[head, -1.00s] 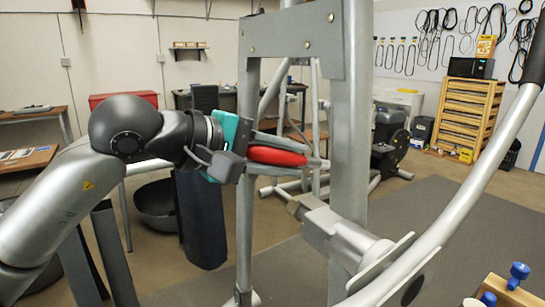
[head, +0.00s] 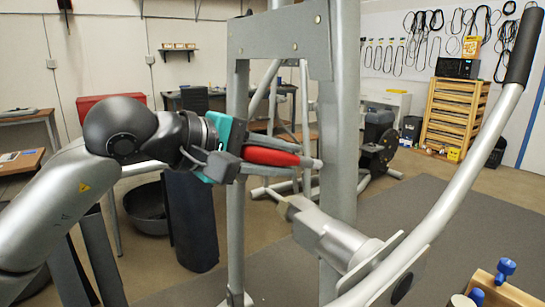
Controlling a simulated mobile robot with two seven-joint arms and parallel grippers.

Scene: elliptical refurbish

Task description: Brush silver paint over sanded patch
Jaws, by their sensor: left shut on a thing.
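My left gripper (head: 300,153) is shut on a paintbrush with a red handle (head: 270,157). The brush lies nearly level and its pale tip (head: 317,163) points right. The tip is at the left edge of the grey upright post (head: 338,120) of the elliptical's frame; I cannot tell whether it touches. No sanded patch can be made out on the post. My right gripper is not in view.
A silver handle arm (head: 440,220) with a black grip curves up on the right. A pivot housing (head: 325,240) juts out below the brush. A wooden holder with blue-topped items (head: 498,288) sits at the lower right. A grey mat (head: 410,205) covers the floor.

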